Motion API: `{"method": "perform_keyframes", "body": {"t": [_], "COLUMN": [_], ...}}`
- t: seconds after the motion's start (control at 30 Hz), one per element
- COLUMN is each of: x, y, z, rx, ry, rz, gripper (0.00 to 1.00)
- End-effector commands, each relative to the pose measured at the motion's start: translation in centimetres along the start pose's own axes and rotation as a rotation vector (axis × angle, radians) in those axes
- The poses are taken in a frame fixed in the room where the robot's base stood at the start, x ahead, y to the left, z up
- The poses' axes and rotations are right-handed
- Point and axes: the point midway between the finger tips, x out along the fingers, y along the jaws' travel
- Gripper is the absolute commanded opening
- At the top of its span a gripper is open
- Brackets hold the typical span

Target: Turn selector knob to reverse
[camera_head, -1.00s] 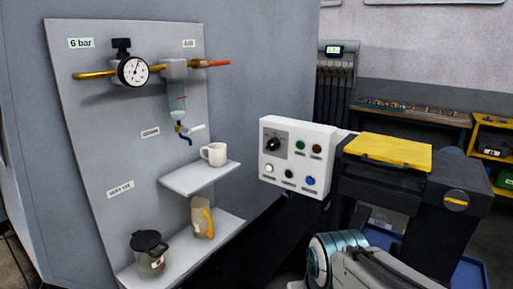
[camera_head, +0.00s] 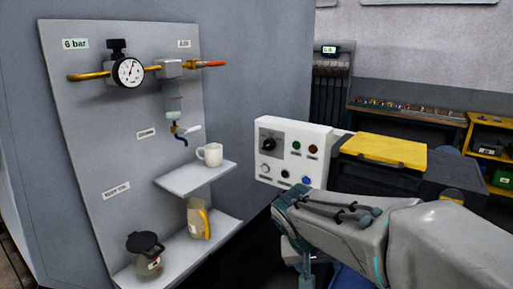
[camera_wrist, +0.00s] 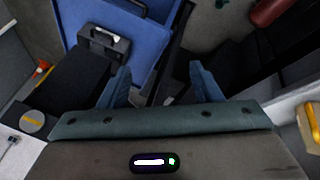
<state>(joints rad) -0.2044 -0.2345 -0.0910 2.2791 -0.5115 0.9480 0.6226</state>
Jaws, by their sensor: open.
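The black selector knob (camera_head: 268,146) sits on a grey plate at the upper left of the white control box (camera_head: 321,160). Its pointer is too small to read surely. Green, red, white, black and blue buttons share the face. My arm reaches in from the right, its wrist just below and in front of the box, overlapping the lower edge near the blue button. My gripper (camera_wrist: 161,80) is open and empty in the wrist view, pointing down, away from the knob. The knob does not show in the wrist view.
A yellow lid (camera_head: 385,149) tops the dark unit right of the box. At left, a grey panel carries a gauge (camera_head: 128,72), a white mug (camera_head: 210,154) and a lidded jug (camera_head: 146,255). The wrist view shows a blue tray (camera_wrist: 143,64) holding a black case (camera_wrist: 103,42).

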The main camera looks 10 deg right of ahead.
Motion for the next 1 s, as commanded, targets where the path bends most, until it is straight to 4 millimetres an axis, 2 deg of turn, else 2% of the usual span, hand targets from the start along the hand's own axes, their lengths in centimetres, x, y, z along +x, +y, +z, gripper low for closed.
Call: {"method": "perform_keyframes", "body": {"t": [0.03,0.17,0.27,0.37,0.5,0.63,0.7,0.8,1.0], "x": [0.2,0.1,-0.5,-1.4,-3.7,-5.9,-6.9,-7.9,-8.1], "y": [-0.3,-0.8,-2.0,-4.2,-8.4,-12.6,-14.5,-16.2,-16.4], "z": [-2.2,-7.8,-12.4,-16.7,-22.2,-25.6,-26.7,-27.6,-28.9], "rx": [0.02,0.109,0.176,0.238,0.311,0.355,0.369,0.38,0.388], "ry": [0.033,0.168,0.31,0.477,0.742,0.953,1.036,1.111,1.145], "rz": [0.059,0.198,0.279,0.331,0.342,0.297,0.267,0.232,0.216], "gripper": [0.58,0.58,0.58,0.58,0.58,0.58,0.58,0.58,0.58]}}
